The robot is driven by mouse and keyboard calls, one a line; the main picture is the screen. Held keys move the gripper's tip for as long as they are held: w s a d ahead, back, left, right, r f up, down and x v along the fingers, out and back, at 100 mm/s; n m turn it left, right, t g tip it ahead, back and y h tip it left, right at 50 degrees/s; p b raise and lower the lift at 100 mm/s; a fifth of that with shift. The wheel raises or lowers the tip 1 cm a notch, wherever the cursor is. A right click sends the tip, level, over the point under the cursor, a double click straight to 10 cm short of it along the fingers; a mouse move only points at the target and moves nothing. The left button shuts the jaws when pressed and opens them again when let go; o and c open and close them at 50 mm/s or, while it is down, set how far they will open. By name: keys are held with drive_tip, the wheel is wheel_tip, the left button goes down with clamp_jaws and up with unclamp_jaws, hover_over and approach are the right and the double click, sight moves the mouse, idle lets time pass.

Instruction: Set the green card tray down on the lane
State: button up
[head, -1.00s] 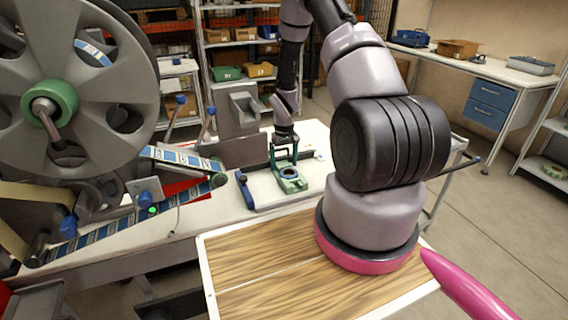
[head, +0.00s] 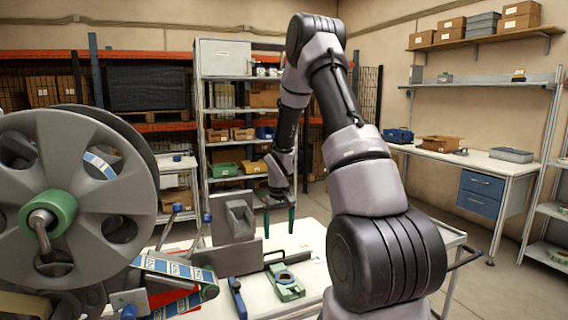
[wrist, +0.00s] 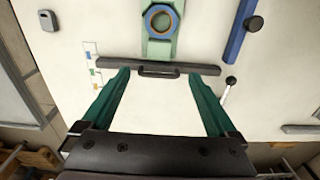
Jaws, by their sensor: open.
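The green card tray (head: 286,292), a green piece with a round ring in it, lies flat on the white table top. In the wrist view the tray (wrist: 160,46) shows at the top middle, partly cut off, with its ring orange and blue inside. My gripper (head: 279,224) hangs above the table, clear of the tray. Its green fingers (wrist: 160,75) are wide apart with nothing between them. A lane is not clearly marked; the tray lies between a blue rail (head: 238,299) and a dark bar with a handle (wrist: 202,69).
A large grey reel (head: 75,245) with a blue printed strip stands at the left. Shelves line the back wall, and a desk with blue drawers (head: 481,200) is at the right.

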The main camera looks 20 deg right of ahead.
drive_tip(key=s+a+r+m+t, duration=0.15)
drive_tip(key=s+r, duration=0.35)
drive_tip(key=r, duration=0.7)
drive_tip(key=s+a+r+m+t, duration=0.1)
drive_tip(key=s+a+r+t, duration=0.2)
drive_tip(key=r, duration=1)
drive_tip(key=s+a+r+t+y, duration=0.1)
drive_tip(key=s+a+r, duration=0.1)
drive_tip(key=s+r, duration=0.3)
drive_tip(key=s+a+r+m+t+y, duration=0.1)
drive_tip(key=s+r, duration=0.4)
drive_tip(key=s, duration=0.7)
drive_tip(key=shift+s+a+r, duration=0.2)
drive_tip(key=shift+s+a, duration=0.15)
drive_tip(key=shift+a, duration=0.3)
drive_tip(key=shift+m+t, duration=0.25)
